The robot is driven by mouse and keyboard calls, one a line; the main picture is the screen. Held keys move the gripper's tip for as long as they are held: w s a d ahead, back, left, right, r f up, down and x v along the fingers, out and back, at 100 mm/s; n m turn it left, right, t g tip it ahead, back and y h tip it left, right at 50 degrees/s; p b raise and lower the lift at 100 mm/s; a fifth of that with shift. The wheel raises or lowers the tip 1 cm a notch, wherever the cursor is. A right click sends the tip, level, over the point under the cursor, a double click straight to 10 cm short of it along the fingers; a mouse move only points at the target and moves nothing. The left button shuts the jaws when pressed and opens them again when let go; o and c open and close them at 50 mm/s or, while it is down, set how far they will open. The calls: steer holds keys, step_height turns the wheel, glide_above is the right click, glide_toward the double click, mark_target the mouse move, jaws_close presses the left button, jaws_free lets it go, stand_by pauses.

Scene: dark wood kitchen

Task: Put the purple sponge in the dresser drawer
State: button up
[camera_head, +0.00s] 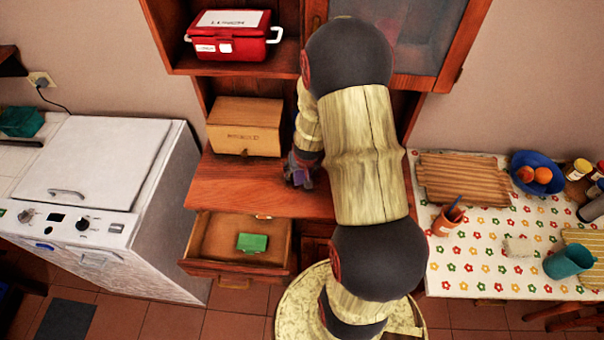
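The dresser (250,194) stands in the middle, and its left drawer (195,262) is pulled open. My gripper (298,178) is low over the dresser top, right of the wooden box and up and to the right of the open drawer. It is small and partly hidden by my own arm. A small greyish-purple patch shows at its tip. I cannot tell whether this is the purple sponge or part of the gripper, nor whether the fingers are closed.
A wooden box (244,127) stands on the dresser top, with a red case (233,40) on the shelf above. A white washing machine (95,175) stands left. At right, a table (470,265) holds a cutting board (462,181), blue bowl (530,165) and teal cup (567,262).

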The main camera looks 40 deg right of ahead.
steer(key=c, duration=0.6)
steer(key=shift+c, duration=0.6)
steer(key=shift+r, duration=0.15)
steer(key=shift+r+p, duration=0.55)
step_height(320, 180, up, 2)
steer(key=shift+r+p, duration=0.1)
steer(key=shift+p, duration=0.7)
steer(key=s+a+r+p, duration=0.3)
steer(key=s+a+r, duration=0.4)
steer(key=s, duration=0.5)
step_height(320, 180, up, 2)
steer(key=shift+a+r, duration=0.2)
